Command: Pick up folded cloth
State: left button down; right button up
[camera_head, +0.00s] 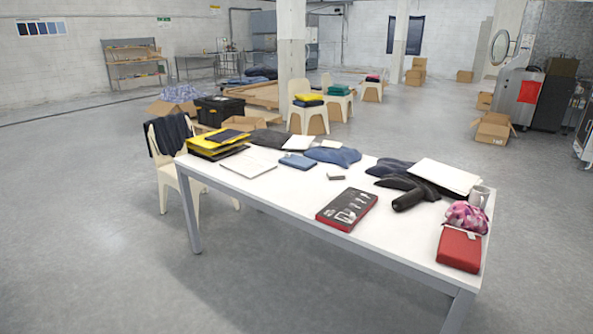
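A white table (290,200) stands in front of me in the head view. A small blue folded cloth (298,161) lies flat near its back left part. A looser blue cloth (332,155) lies just right of it, and a dark navy cloth (390,168) lies further right. Which of these is the task's cloth I cannot tell. Neither of my grippers shows in this view.
Yellow and black folders (217,143) sit at the table's left end. A dark boxed set (347,208), a black tool (409,199), a red case (459,248), a pink bundle (466,216) and a mug (479,196) occupy the right. The table's front left is clear.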

aim_at(300, 162)
jog(key=u, duration=0.65)
jog(key=i, duration=0.7)
jog(key=u, duration=0.5)
